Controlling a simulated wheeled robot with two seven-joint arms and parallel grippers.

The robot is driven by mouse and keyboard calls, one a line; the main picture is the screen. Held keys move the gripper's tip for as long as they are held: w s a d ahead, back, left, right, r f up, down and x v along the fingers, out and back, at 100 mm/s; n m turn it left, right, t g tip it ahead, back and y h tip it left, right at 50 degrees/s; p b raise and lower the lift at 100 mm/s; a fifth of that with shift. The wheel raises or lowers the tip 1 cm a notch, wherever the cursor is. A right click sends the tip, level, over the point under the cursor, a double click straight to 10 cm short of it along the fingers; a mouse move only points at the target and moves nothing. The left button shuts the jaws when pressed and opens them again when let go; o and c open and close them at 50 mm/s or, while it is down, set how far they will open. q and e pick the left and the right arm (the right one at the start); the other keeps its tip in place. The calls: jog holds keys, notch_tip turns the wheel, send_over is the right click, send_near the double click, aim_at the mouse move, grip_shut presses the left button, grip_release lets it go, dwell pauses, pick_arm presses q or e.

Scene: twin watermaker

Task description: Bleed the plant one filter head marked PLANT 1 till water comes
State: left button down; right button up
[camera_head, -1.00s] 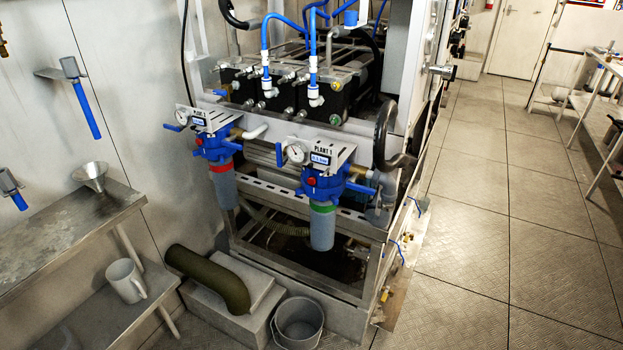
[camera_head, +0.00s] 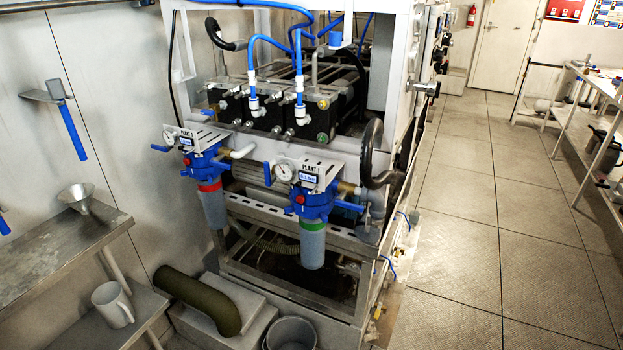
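Two blue filter heads stand side by side on the front of the white plant frame. The nearer filter head (camera_head: 313,201) has a plate marked PLANT 1, a pressure gauge, a red button-like part (camera_head: 300,199), a green ring and a grey bowl (camera_head: 312,246). The other filter head (camera_head: 204,163) sits to its left; its plate also appears to read PLANT 1, with smaller text too small to read. It has a gauge, a red ring and a grey bowl (camera_head: 214,207). No water shows at either head. Neither of my grippers is in view.
A grey bucket (camera_head: 291,334) stands on the floor below the nearer filter. A dark green elbow pipe (camera_head: 200,302) lies on a block. The tiled floor at right is clear.

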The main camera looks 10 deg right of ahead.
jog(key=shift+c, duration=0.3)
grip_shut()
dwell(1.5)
